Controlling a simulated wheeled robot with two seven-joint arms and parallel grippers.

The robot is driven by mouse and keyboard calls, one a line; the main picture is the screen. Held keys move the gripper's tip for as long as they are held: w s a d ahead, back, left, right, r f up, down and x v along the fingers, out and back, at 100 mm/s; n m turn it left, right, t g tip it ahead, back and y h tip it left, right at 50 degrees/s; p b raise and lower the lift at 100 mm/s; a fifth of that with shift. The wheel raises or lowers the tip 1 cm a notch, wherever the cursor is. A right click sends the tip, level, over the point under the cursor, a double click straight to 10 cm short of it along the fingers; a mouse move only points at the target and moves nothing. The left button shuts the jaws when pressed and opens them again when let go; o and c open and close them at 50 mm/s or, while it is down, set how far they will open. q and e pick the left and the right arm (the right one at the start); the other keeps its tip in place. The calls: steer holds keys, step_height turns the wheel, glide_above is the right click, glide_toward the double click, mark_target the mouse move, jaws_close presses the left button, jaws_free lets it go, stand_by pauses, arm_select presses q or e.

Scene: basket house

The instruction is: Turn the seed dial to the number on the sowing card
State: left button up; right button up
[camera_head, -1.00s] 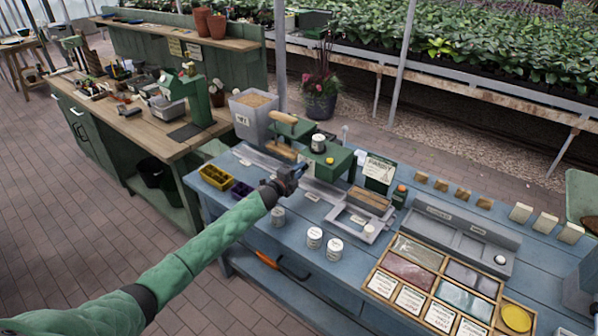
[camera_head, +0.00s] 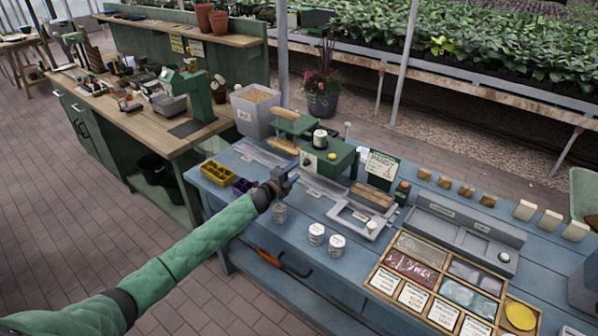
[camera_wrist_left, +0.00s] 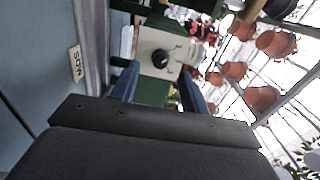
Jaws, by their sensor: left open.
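The seed dial is a round black knob on a pale plate on the front of the green seeder (camera_head: 340,165). In the left wrist view the seed dial (camera_wrist_left: 160,58) shows ahead, between my two fingers. The dial's markings are too small to read. My left gripper (camera_head: 290,180) is open and empty, in front of the seeder and apart from the dial; its fingers also show in the wrist view (camera_wrist_left: 158,88). The sowing card (camera_head: 381,165) is white on a green board, right of the seeder; its number is not legible. My right gripper is not in view.
White pots (camera_head: 316,234) stand on the blue bench in front. A divided wooden tray (camera_head: 440,272) lies to the right. Yellow and purple cell trays (camera_head: 216,173) sit left of my gripper.

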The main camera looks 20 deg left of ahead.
arm_select(q)
steer(key=shift+b+v, duration=0.5)
steer(key=shift+v, duration=1.3)
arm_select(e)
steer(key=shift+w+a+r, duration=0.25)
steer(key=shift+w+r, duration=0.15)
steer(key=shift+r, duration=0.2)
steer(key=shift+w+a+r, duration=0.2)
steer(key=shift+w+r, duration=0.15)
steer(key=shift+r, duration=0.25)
arm_select(q)
steer(key=shift+f, duration=0.1)
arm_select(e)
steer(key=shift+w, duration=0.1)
